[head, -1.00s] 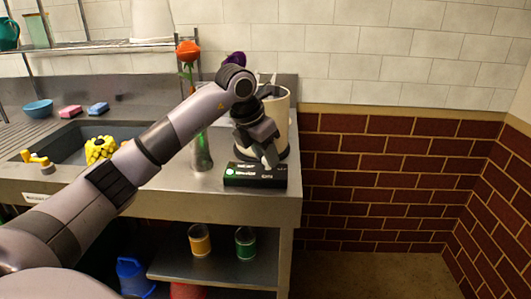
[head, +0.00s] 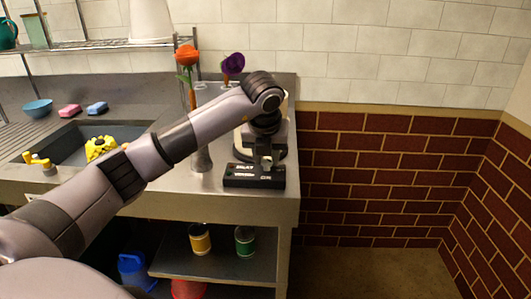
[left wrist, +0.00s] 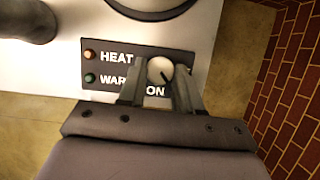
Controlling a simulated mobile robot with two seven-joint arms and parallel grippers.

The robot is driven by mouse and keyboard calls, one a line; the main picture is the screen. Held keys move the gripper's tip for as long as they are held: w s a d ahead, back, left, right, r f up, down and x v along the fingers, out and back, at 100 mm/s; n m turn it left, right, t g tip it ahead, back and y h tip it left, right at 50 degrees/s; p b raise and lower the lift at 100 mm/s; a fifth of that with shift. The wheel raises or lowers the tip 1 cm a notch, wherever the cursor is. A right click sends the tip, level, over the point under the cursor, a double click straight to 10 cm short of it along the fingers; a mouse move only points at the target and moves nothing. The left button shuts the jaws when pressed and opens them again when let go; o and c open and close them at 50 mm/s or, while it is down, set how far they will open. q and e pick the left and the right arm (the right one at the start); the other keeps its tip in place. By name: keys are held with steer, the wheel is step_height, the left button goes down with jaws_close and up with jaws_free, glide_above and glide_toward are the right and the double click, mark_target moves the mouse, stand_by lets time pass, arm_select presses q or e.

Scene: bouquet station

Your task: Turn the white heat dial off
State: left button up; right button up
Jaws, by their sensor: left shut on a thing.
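A black control box (head: 240,181) stands at the front right edge of the steel counter. In the left wrist view its panel (left wrist: 112,68) reads HEAT, WARM and ON, with an orange light (left wrist: 88,54) and a green light (left wrist: 89,78). The round white heat dial (left wrist: 160,68) has a dark mark low on its right side. My left gripper (left wrist: 160,84) is shut on the dial, one finger on each side. In the head view the left gripper (head: 265,162) is above the box's right part and hides the dial. My right gripper is not in view.
A pot-like vessel (head: 279,140) stands behind the gripper. A metal vase (head: 202,159) with an orange flower (head: 187,54) is left of the box. A purple flower (head: 232,64) is behind my arm. The sink (head: 65,145) is further left. Floor right of the counter is clear.

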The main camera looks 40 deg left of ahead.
arm_select(q)
steer(key=n, duration=0.2)
steer(key=n+g+y, duration=0.1)
steer(key=n, duration=0.2)
steer(key=shift+w+d+r+n+y+p, duration=0.1)
steer(key=shift+w+d+n+y+p, duration=0.1)
steer(key=shift+n+y+p, duration=0.15)
steer(key=shift+w+n+g+y, duration=0.2)
steer(key=shift+n+g, duration=0.6)
steer(key=shift+n, duration=1.05)
steer(key=o, duration=1)
steer(key=shift+s, duration=0.1)
steer(key=shift+o, duration=0.2)
steer(key=p+v, duration=0.2)
steer(key=v, duration=0.5)
